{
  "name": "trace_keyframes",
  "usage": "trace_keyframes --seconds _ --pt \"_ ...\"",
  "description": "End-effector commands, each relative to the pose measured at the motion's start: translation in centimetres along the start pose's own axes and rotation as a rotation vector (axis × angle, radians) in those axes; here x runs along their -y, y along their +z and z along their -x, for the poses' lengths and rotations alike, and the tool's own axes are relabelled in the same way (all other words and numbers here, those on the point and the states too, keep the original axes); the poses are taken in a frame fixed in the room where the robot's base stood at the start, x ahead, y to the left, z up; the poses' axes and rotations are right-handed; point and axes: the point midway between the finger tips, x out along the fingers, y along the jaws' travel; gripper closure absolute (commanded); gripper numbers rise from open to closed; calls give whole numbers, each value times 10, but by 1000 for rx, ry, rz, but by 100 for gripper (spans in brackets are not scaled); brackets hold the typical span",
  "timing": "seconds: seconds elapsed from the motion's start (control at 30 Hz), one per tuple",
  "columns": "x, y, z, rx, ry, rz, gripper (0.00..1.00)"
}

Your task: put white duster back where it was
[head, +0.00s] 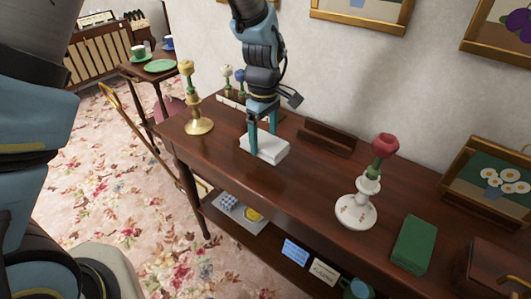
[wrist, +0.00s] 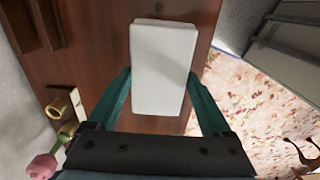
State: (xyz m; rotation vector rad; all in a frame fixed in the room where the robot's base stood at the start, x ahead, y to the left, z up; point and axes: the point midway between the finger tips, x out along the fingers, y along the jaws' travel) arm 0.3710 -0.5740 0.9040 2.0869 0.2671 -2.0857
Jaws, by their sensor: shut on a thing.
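The white duster (head: 264,150) is a plain white block at the left part of the dark wooden console table (head: 300,185). My gripper (head: 263,132) comes down from above and is shut on the duster, with a teal finger on each side. In the wrist view the duster (wrist: 164,66) lies between the two fingers of my gripper (wrist: 162,84). Whether its underside touches the tabletop or hangs slightly above it, I cannot tell.
A brass candlestick (head: 198,118) stands left of the duster. A dark wooden holder (head: 327,138) is at the wall side. A white candlestick (head: 357,203) and a green book (head: 413,244) stand farther right. The tabletop between duster and white candlestick is clear.

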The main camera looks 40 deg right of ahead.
Motion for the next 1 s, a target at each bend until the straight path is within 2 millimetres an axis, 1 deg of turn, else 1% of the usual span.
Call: trace_keyframes --seconds 0.03,0.27,0.4,0.47,0.57,0.73,0.77,0.8,0.9,1.0 --pt "1 0 -6 1 -4 1 61" --pt "1 0 -30 0 -3 0 61" --pt "1 0 -50 0 -3 -1 61" --pt "1 0 -56 0 -3 -1 61" --pt "0 0 -61 -1 1 0 61" --pt "0 0 -62 -1 1 0 61" --pt "0 0 -62 -1 1 0 14" --pt "0 0 -62 -1 1 0 9" --pt "0 0 -62 -1 1 0 0" --pt "0 0 -62 -1 1 0 0"
